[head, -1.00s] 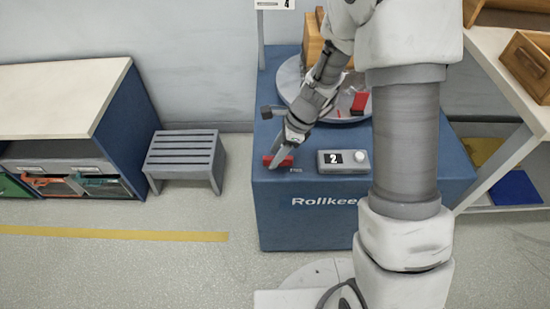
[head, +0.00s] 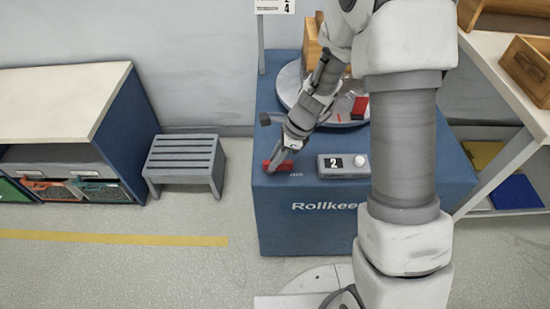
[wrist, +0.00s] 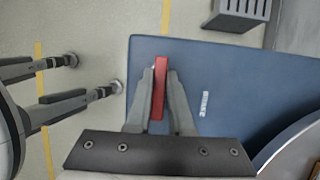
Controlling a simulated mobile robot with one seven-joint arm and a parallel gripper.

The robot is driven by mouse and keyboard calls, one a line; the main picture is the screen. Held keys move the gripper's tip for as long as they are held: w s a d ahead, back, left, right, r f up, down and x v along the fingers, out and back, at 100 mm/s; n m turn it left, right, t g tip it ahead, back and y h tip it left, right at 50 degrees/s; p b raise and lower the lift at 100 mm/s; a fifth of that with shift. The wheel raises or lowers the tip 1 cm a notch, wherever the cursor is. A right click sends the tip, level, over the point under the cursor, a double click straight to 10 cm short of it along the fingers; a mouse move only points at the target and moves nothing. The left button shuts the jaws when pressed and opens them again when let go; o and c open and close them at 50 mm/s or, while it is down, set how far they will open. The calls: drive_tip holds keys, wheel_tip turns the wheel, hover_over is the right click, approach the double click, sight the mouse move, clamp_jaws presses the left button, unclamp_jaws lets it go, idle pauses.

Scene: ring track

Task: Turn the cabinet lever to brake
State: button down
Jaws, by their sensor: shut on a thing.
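The cabinet (head: 330,222) is a blue box marked "Rollkee…", the rest of the name hidden behind my arm. A red lever (head: 286,165) lies on its top near the front left corner. A small pale label (wrist: 205,104) beside it is too small to read surely. My gripper (head: 272,164) reaches down to the lever from above. In the wrist view, its two fingers (wrist: 160,73) stand one on each side of the red lever (wrist: 160,95) and are shut on it.
A grey box (head: 345,171) with a "2" and a white knob sits right of the lever. Behind it is a round turntable (head: 345,121) with a red block (head: 360,107). A slatted stool (head: 185,155) stands left of the cabinet. Shelving (head: 505,105) stands on the right.

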drive_tip(key=n+p, duration=0.1)
drive_tip(key=n+g+p, duration=0.1)
drive_tip(key=n+p, duration=0.1)
drive_tip(key=shift+w+r+n, duration=0.2)
drive_tip(key=shift+n, duration=0.1)
drive_tip(key=n+g+p, duration=0.1)
drive_tip(key=n, duration=0.1)
drive_tip(key=n+g+h+p, duration=0.1)
drive_tip(key=n, duration=0.1)
drive_tip(key=shift+w+a+n+p, duration=0.1)
drive_tip(key=shift+w+n+p, duration=0.1)
drive_tip(key=shift+n+p, duration=0.1)
drive_tip(key=n+h+p, duration=0.1)
drive_tip(key=n, duration=0.1)
drive_tip(key=n+g, duration=0.1)
drive_tip(key=n, duration=0.2)
drive_tip(key=shift+w+a+f+h+p, duration=0.15)
drive_tip(key=shift+a+h+p, duration=0.05)
drive_tip(key=shift+h+p, duration=0.2)
drive_tip(key=shift+a+n+g+h+p, duration=0.15)
drive_tip(key=shift+n+h, duration=0.25)
drive_tip(key=shift+n, duration=0.8)
drive_tip(key=shift+a+n+g+h+p, duration=0.15)
drive_tip(key=shift+n+g+h, duration=0.2)
drive_tip(key=shift+n, duration=0.85)
drive_tip(key=shift+d, duration=0.1)
drive_tip(key=c, duration=0.8)
unclamp_jaws()
